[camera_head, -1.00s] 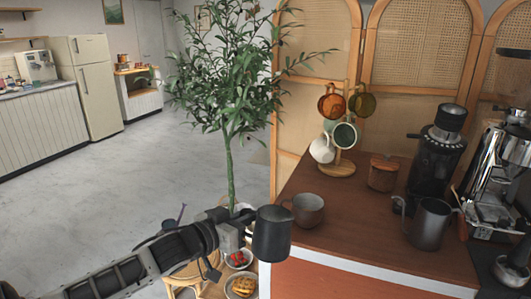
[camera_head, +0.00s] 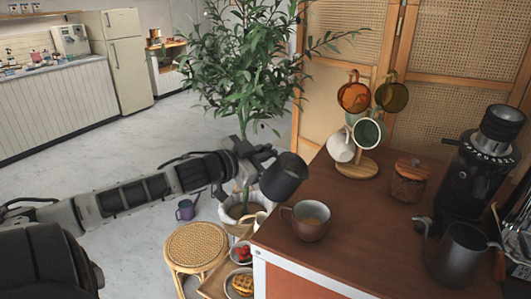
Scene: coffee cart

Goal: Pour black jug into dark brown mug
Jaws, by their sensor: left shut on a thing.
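The black jug (camera_head: 284,178) is held by my left gripper (camera_head: 258,160), which is shut on it. The jug is in the air at the counter's left edge, tilted, with its mouth up and toward the right. The dark brown mug (camera_head: 311,222) stands upright on the counter, its handle to the left. The jug is above and to the left of the mug, apart from it. What is inside the jug cannot be seen. My right gripper is not in view.
The wooden counter (camera_head: 357,247) is clear around the mug. A mug tree (camera_head: 357,169) with several mugs, a lidded jar (camera_head: 409,180), a grinder (camera_head: 480,160) and a dark metal pitcher (camera_head: 459,255) stand on it. A plant (camera_head: 246,75) and a rattan stool (camera_head: 195,247) are left of the counter.

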